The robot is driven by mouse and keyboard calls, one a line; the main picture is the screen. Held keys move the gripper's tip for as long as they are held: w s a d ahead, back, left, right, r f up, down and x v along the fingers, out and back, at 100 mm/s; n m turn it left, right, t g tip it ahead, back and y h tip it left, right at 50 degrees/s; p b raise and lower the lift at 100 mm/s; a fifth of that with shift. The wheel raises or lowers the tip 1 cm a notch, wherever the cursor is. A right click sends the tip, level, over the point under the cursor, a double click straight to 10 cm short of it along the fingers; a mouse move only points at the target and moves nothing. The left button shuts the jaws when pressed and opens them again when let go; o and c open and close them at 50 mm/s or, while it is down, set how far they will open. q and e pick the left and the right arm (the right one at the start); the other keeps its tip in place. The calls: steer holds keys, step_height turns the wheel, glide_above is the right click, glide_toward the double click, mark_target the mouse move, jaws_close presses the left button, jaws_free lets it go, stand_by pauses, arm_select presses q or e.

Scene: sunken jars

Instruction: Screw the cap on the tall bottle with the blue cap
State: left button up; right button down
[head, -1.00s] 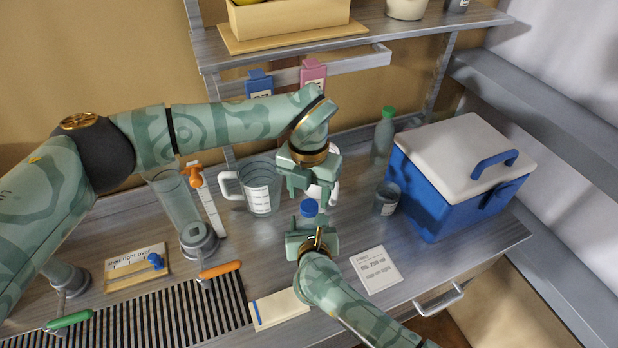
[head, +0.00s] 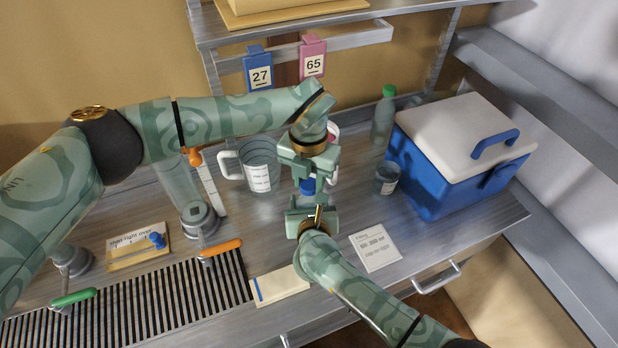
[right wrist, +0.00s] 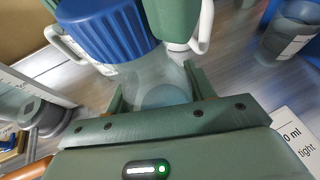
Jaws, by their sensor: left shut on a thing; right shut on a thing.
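The blue cap (head: 308,186) sits at the top of a clear bottle, and it shows large and ribbed in the right wrist view (right wrist: 105,30). My left gripper (head: 309,176) comes from above and is shut on the cap, its fingers at the cap's sides. My right gripper (head: 311,207) is lower and nearer, shut on the clear bottle (right wrist: 160,80), whose body stands between its fingers in the right wrist view. The bottle's body is mostly hidden in the head view. I cannot tell how far the cap is seated on the thread.
A measuring jug (head: 257,166) stands left of the grippers. A small grey cup (head: 387,179), a green-capped bottle (head: 384,118) and a blue cool box (head: 430,180) stand right. A paper card (head: 375,247) lies in front. A slotted grate (head: 150,305) fills the front left.

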arm_select(q)
steer(key=o, duration=1.2)
steer(key=shift+c, duration=0.2)
steer(key=shift+r, duration=0.1)
step_height(320, 180, up, 12)
steer(key=o, duration=0.7)
step_height(320, 180, up, 9)
